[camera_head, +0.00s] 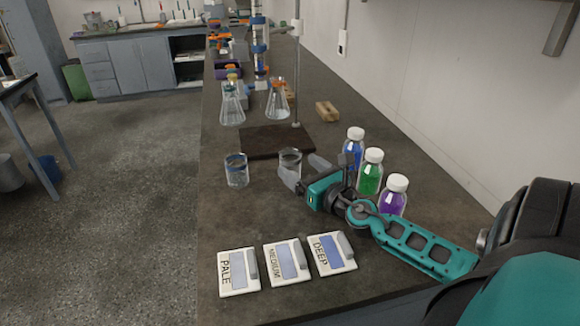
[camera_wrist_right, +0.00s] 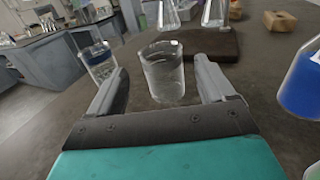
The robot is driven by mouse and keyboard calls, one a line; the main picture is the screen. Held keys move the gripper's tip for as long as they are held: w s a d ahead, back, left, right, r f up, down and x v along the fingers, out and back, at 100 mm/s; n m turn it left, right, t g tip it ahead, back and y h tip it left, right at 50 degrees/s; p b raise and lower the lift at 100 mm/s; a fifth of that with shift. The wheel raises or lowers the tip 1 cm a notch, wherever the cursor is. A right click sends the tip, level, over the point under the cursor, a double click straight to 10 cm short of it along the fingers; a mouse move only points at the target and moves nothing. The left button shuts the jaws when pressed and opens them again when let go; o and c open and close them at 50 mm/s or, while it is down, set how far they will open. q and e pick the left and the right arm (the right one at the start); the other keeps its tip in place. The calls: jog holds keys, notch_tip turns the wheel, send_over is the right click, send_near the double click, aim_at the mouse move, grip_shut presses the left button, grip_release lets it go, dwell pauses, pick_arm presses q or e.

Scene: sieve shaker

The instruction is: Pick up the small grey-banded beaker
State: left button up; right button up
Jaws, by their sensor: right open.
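The small grey-banded beaker (camera_head: 290,160) is a clear glass standing upright on the dark bench; it also shows in the right wrist view (camera_wrist_right: 163,72). My right gripper (camera_head: 302,169) is open, with one finger to each side of this beaker in the wrist view. There the beaker appears between and slightly beyond the fingers, with a gap on each side; contact is not visible. In the head view a finger hides part of its lower side. A similar beaker with a blue band (camera_head: 236,172) stands to its left, also in the wrist view (camera_wrist_right: 98,63). My left gripper is not in view.
Blue (camera_head: 354,148), green (camera_head: 370,172) and purple (camera_head: 393,196) white-capped bottles stand close to my right arm. A dark stand base (camera_head: 270,140) with a rod lies behind the beakers, two flasks beyond it. Cards marked PALE (camera_head: 239,272), MEDIUM (camera_head: 287,262) and DEEP (camera_head: 332,253) lie in front.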

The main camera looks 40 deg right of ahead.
aim_at(297, 165)
jog(key=shift+w+d+f, duration=0.1)
jog(key=shift+w+d, duration=0.1)
jog(key=shift+w, duration=1.1)
jog(key=shift+w+d+f, duration=0.1)
jog(key=shift+w+d, duration=0.1)
jog(key=shift+w, duration=1.05)
jog(key=c, duration=1)
